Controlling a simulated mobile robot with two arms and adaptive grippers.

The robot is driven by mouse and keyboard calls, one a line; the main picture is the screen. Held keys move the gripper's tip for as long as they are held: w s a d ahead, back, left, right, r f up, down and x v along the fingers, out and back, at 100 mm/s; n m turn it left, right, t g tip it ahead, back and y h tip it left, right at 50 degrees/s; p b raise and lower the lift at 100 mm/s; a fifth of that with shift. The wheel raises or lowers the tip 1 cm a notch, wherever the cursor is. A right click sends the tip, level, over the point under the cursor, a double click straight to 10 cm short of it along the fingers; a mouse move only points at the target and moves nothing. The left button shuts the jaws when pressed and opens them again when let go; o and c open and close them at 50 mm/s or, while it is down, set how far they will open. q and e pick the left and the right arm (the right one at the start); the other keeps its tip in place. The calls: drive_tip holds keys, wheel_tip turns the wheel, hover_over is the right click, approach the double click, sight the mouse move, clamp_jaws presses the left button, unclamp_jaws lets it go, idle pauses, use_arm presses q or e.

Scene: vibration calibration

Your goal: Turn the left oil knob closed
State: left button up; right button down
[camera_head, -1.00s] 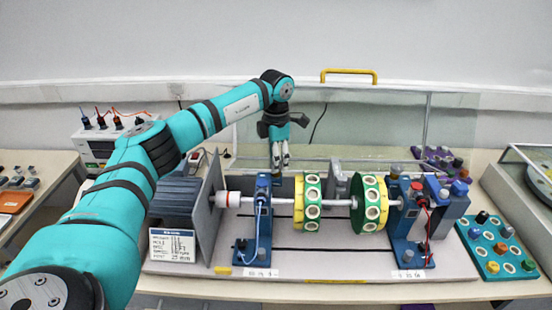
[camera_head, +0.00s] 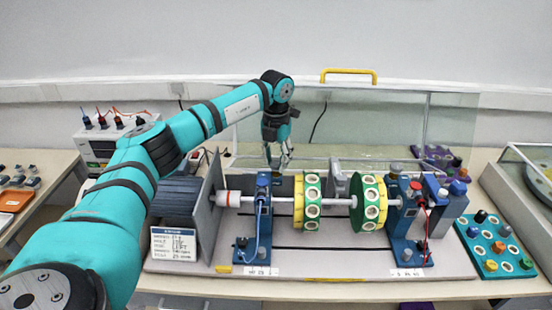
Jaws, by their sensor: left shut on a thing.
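My left gripper (camera_head: 278,163) points down just behind and right of the top of the left blue bearing stand (camera_head: 264,205). Its fingers are closed on the left oil knob, which is too small and covered to make out clearly. The right blue stand (camera_head: 400,225) carries a similar grey knob (camera_head: 396,168) on top, with nothing touching it. My right gripper is out of view.
A shaft with two green-yellow discs (camera_head: 307,202) (camera_head: 368,202) runs between the stands. A clear guard with a yellow handle (camera_head: 348,72) stands behind. A label card (camera_head: 173,245) and motor housing are left, a teal peg tray (camera_head: 497,246) right.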

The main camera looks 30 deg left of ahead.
sight(276, 164)
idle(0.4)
use_arm(q)
drive_tip(key=o, duration=1.2)
drive_tip(key=shift+c, duration=0.2)
drive_tip(key=shift+r, duration=0.1)
wheel_tip(276, 164, up, 12)
